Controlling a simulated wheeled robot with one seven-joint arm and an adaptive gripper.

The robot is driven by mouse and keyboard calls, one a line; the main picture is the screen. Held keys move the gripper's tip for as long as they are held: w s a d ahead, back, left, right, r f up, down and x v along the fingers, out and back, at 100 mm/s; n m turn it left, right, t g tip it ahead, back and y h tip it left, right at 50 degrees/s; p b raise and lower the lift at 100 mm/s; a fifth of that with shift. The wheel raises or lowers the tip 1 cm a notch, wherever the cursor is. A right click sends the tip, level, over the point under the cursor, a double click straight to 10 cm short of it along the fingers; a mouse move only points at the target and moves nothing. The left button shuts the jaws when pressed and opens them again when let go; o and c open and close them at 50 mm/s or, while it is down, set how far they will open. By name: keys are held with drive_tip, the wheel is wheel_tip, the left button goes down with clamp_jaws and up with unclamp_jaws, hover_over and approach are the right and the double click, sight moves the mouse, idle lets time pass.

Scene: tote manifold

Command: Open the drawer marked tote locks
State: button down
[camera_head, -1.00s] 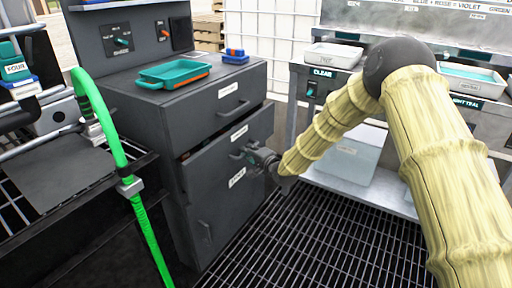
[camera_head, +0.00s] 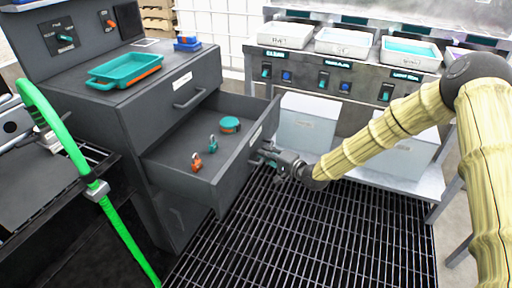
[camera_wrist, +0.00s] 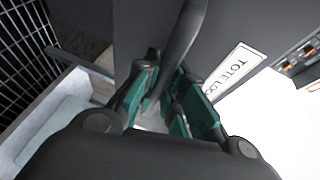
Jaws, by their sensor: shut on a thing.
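The tote locks drawer (camera_head: 231,178) stands well out of the dark grey cabinet (camera_head: 135,135) in the head view. Its inside shows an orange padlock, a teal padlock and a round teal item. The label (camera_wrist: 234,72), reading "TOTE LOC…", shows on its front in the wrist view. My gripper (camera_head: 274,160) is at the drawer front, and in the wrist view its teal-padded fingers (camera_wrist: 172,100) are shut around the dark bar handle (camera_wrist: 183,45). Part of the handle is hidden between the fingers.
A closed drawer with a handle (camera_head: 189,98) is above. A teal tray (camera_head: 125,70) sits on the cabinet top. A green hose (camera_head: 68,142) hangs at left. A bench with white trays (camera_head: 343,42) stands at the back right. Open floor grating (camera_head: 300,230) lies in front.

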drive_tip(key=shift+s+d+f, duration=0.1)
drive_tip(key=shift+s+d, duration=0.15)
drive_tip(key=shift+d, duration=0.35)
drive_tip(key=shift+s+d, duration=0.2)
drive_tip(key=shift+d, duration=0.35)
drive_tip(key=c, duration=1.5)
unclamp_jaws()
drive_tip(key=shift+w, duration=0.1)
drive_tip(key=shift+d, duration=0.1)
drive_tip(key=v, duration=1.2)
